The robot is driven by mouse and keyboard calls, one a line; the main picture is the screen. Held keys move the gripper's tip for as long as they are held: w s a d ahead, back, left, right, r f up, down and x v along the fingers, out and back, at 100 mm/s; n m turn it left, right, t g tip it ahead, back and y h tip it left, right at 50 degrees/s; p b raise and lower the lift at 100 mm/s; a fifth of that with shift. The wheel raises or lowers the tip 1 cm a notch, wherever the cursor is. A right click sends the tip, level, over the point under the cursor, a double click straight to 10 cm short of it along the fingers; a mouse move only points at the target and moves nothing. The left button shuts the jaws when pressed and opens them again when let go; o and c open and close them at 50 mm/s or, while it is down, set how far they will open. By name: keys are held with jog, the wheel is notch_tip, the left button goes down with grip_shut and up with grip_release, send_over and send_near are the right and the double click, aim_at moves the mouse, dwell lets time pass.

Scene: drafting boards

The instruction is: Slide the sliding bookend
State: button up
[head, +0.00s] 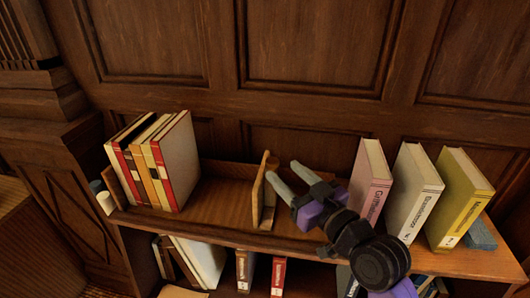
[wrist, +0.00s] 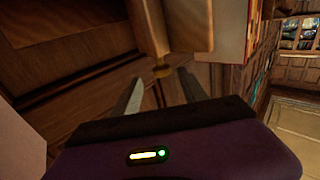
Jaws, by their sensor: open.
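The sliding bookend (head: 260,197) is an upright light-wood panel on the wooden book rack (head: 223,190) on the shelf's top, with a clear gap between it and the row of books at left. My gripper (head: 282,169) is just right of the bookend in the head view, its two pale fingers apart.
Several books (head: 179,163) lean at the rack's left end. A pink book (head: 369,184), a grey book (head: 413,194) and a yellow book (head: 460,199) stand to the right of my gripper. A panelled wall (head: 310,50) rises behind. More books (head: 203,262) fill the lower shelf.

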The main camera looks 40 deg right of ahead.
aim_at(265, 155)
jog(key=shift+w+a+r+y, duration=0.1)
jog(key=shift+w+r+y, duration=0.05)
jog(key=shift+w, duration=0.35)
jog(key=shift+w+a+r+y, duration=0.1)
jog(key=shift+w+r+y, duration=0.05)
jog(key=shift+w, duration=0.3)
jog(key=shift+w+d+f+p, duration=0.1)
jog(key=shift+w+p, duration=0.8)
jog(key=shift+w, duration=2.55)
grip_shut()
